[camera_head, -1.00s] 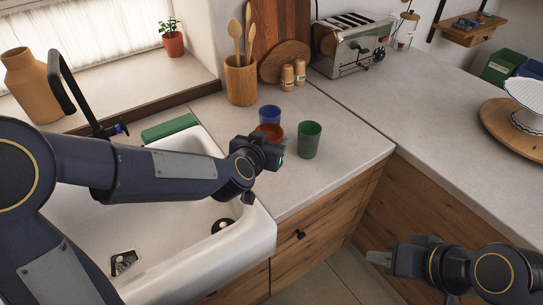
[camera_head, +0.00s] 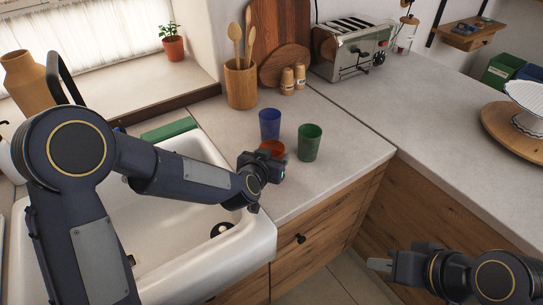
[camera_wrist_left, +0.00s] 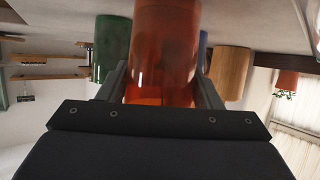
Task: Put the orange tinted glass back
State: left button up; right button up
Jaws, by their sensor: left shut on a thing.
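The orange tinted glass (camera_head: 272,147) is between the fingers of my left gripper (camera_head: 275,162), on or just above the counter; its base contact is hidden. The left wrist view, which is upside down, shows the orange glass (camera_wrist_left: 165,45) between both fingers of my shut left gripper (camera_wrist_left: 166,88). A blue glass (camera_head: 270,122) stands just behind it and a green glass (camera_head: 309,142) stands to its right, apart from it. My right gripper (camera_head: 380,264) is low at the right, away from the glasses; its finger gap is unclear.
The white sink (camera_head: 180,240) lies left of the glasses. A wooden utensil holder (camera_head: 240,85), two shakers (camera_head: 287,82) and a toaster (camera_head: 352,50) stand behind them. The counter (camera_head: 345,155) is clear to the right of the green glass, up to its front edge.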

pick_arm(q)
jog(key=shift+f, duration=0.1)
jog(key=o, duration=1.1)
jog(key=shift+s+r, duration=0.1)
jog(key=shift+r, duration=0.15)
jog(key=s+a+r+g+h, duration=0.1)
jog(key=s+a+r, duration=0.25)
jog(key=s, duration=0.25)
jog(key=s+a+r, duration=0.3)
jog(key=s+a, duration=0.1)
jog(key=s, duration=0.3)
jog(key=s+a+n+g, duration=0.2)
jog(key=s+a, duration=0.2)
jog(key=s, duration=0.2)
jog(key=s+a+f+n+g+y, duration=0.1)
jog(key=s+a+g, duration=0.1)
jog(key=s+a, duration=0.2)
jog(key=s+a+f+n+g, duration=0.1)
jog(key=s+a+n+g, duration=0.1)
jog(key=s+a, duration=0.3)
jog(key=shift+s+f+n+y, duration=0.15)
jog(key=shift+s+n+y, duration=0.2)
jog(key=shift+s, duration=1.8)
